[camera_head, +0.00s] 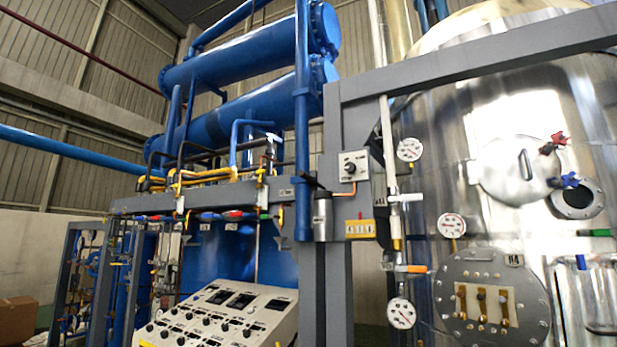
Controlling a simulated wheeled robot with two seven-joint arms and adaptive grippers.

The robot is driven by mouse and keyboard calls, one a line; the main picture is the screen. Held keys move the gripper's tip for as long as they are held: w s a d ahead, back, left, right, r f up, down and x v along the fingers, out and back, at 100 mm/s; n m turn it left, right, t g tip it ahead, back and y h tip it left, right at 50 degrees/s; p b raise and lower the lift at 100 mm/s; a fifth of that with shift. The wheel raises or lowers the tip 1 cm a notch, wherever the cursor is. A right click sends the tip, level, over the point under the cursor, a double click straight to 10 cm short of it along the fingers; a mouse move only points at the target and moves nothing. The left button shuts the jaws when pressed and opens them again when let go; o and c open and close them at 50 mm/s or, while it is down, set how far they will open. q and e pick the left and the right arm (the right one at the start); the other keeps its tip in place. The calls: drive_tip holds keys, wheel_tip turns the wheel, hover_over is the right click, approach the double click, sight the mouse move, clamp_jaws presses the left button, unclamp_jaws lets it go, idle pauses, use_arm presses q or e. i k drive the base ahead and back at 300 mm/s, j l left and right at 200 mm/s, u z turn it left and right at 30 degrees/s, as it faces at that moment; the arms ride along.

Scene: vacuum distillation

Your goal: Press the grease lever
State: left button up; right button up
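A small metal cylinder (322,219) is mounted on the grey steel post near the middle of the view. A short dark lever-like bar (312,181) sticks out to the left above it. This looks like the grease lever, but it is too small to be sure. A copper-coloured line (346,193) runs beside the cylinder to a pale box with a dark knob (353,164). Neither of my grippers is in view, and nothing is seen touching the lever.
A sloped control panel (222,318) with knobs and displays stands low in front. A large shiny tank (450,120) with gauges and valves fills the right. A blue vertical pipe (302,130) runs close left of the post. Blue horizontal vessels (245,55) are overhead.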

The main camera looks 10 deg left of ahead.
sight(302, 174)
drive_tip(key=l+u, duration=0.25)
drive_tip(key=l, duration=0.2)
drive_tip(key=k+l+u, duration=0.1)
drive_tip(key=l+u, duration=0.15)
drive_tip(key=l, duration=0.15)
drive_tip(key=k+l+u, duration=0.1)
drive_tip(key=l+u, duration=0.15)
drive_tip(key=l, duration=0.2)
